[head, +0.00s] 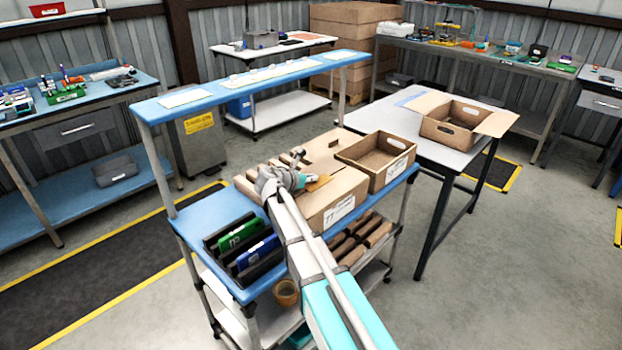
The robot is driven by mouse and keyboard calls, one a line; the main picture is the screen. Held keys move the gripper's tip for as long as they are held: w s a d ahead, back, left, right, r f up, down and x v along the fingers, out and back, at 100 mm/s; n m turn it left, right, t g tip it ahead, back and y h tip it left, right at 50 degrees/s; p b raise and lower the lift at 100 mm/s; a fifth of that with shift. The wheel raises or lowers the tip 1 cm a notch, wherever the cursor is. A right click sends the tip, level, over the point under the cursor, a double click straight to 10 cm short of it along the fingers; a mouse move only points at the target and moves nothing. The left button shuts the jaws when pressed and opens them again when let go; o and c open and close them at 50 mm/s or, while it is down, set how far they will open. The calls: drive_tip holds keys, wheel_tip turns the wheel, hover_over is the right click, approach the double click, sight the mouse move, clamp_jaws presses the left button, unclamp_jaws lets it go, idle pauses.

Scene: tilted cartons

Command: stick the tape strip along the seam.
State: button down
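A closed brown carton (345,190) with a white label on its front sits on the blue-topped workbench. My gripper (305,181) is low over the carton's top, reached by my arm from the lower right. A small orange-tan piece (319,183) shows at the fingertips and may be the tape strip; I cannot tell whether it is gripped or lies on the carton. The seam is not clear at this size, and my wrist and gripper hide part of the carton's top. The finger opening is too small to read.
An open carton (378,160) stands right beside the closed one. Black holders with a green item (240,233) and a blue item (257,250) are at the bench's left. A raised blue shelf (265,80) runs behind. Another open carton (452,128) is on a grey table (425,155).

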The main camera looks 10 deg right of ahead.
drive_tip(key=c, duration=0.7)
unclamp_jaws()
drive_tip(key=shift+r, duration=0.1)
